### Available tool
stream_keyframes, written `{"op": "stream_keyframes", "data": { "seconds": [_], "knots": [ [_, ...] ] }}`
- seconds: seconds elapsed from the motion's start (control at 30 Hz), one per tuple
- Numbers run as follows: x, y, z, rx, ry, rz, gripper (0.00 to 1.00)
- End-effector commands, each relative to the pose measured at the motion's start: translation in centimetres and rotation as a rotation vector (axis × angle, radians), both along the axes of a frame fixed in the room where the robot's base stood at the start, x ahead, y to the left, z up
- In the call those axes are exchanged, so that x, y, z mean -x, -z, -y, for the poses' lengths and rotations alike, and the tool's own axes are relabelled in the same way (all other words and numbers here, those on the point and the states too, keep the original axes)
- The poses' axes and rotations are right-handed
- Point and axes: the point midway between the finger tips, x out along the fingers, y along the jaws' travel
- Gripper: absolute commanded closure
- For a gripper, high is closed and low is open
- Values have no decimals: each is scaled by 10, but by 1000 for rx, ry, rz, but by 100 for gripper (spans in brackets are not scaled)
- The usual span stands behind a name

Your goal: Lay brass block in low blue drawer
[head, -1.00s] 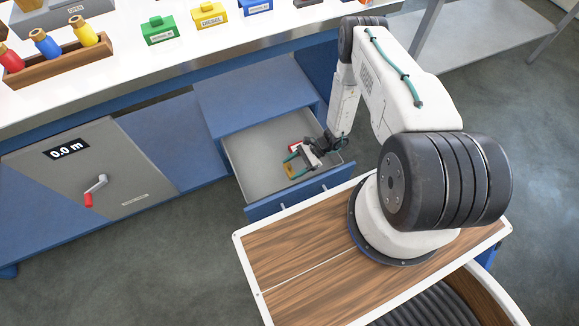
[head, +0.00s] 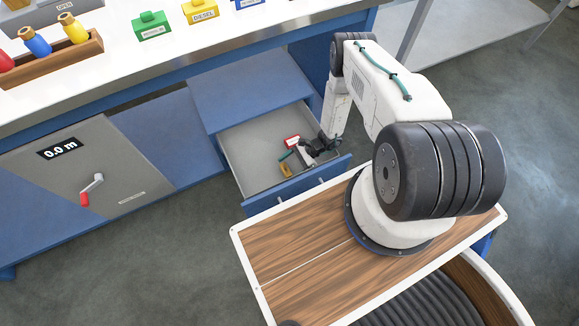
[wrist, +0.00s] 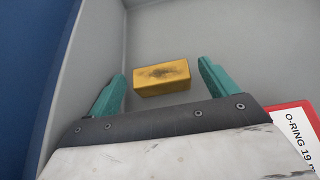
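The brass block (wrist: 161,77) is a yellow-gold bar with a dark smudge on top. It lies on the grey floor of the open low blue drawer (head: 235,145), close to the drawer's front in the head view, where it shows small (head: 285,170). My gripper (head: 287,162) is down inside the drawer. In the wrist view its two green fingers (wrist: 160,70) are spread wide, with the block beyond and between them and clear space on both sides. Neither finger touches the block there.
A red-edged card (head: 292,141) reading "O-RING 19" lies in the drawer beside my gripper; it also shows at the right of the wrist view (wrist: 290,125). Drawer walls stand close around. The counter (head: 120,60) above holds coloured bottles and labelled blocks.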

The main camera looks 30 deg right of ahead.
Motion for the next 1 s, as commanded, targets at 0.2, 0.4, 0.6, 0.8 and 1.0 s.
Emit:
{"op": "stream_keyframes", "data": {
  "seconds": [0.2, 0.4, 0.6, 0.8, 1.0],
  "knots": [
    [0, -1, 0, 0, 0, 0, 15],
    [-1, -13, 18, 0, 4, 2, 15],
    [-1, -34, 58, 2, 5, 3, 15],
    [0, -52, 89, 0, 3, 1, 15],
    [0, -60, 104, 0, 1, 0, 15]
  ]
}}
